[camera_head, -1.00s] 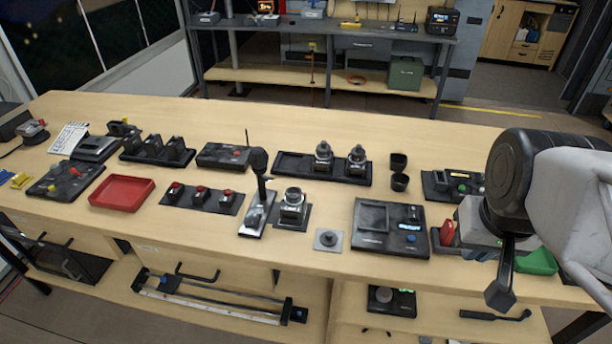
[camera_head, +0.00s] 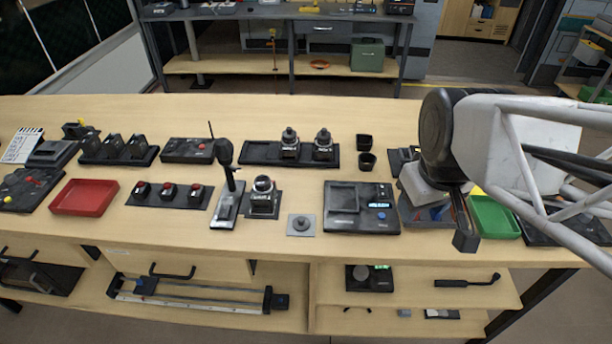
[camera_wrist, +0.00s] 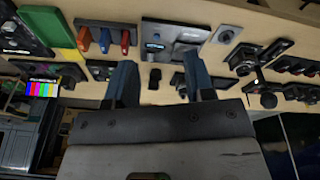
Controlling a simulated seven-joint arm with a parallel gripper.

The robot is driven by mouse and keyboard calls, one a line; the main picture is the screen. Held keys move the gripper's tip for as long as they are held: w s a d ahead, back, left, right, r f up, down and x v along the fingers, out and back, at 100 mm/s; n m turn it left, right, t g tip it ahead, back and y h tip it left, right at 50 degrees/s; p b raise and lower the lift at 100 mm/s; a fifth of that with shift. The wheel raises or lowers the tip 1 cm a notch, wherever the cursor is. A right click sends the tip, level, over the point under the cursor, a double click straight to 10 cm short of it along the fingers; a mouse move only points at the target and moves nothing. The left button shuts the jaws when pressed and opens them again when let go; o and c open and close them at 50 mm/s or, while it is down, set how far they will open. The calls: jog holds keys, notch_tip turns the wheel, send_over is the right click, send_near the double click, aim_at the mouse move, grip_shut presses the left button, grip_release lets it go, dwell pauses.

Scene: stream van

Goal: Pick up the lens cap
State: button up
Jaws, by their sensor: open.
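A small dark round piece with a raised centre, probably the lens cap (camera_head: 301,222), lies on a square grey plate (camera_head: 293,233) near the table's front edge. It also shows in the wrist view (camera_wrist: 227,36), at the upper right. My gripper (camera_head: 465,240) hangs to its right, beyond the black scale-like device, and is well apart from it. In the wrist view the two blue-grey fingers of my gripper (camera_wrist: 158,62) are spread apart with nothing held between them.
The black device (camera_head: 361,207) stands right of the grey plate. A camera-like unit (camera_head: 263,196) and an upright black-handled lever (camera_head: 229,185) stand left of it. Two black cups (camera_head: 367,161) stand behind. A green tray (camera_head: 492,218) lies at the right, a red tray (camera_head: 83,197) at the left.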

jog(key=w+a+f+n+g, duration=0.1)
jog(key=w+a+f+n, duration=0.5)
jog(key=w+a+n, duration=0.55)
jog(key=n+g, duration=0.1)
jog(key=n, duration=1.2)
send_over(301, 219)
jog(key=shift+f, duration=3.85)
jog(key=shift+f, duration=0.1)
jog(key=shift+f, duration=1.2)
jog(key=shift+f, duration=0.1)
jog(key=shift+f, duration=2.5)
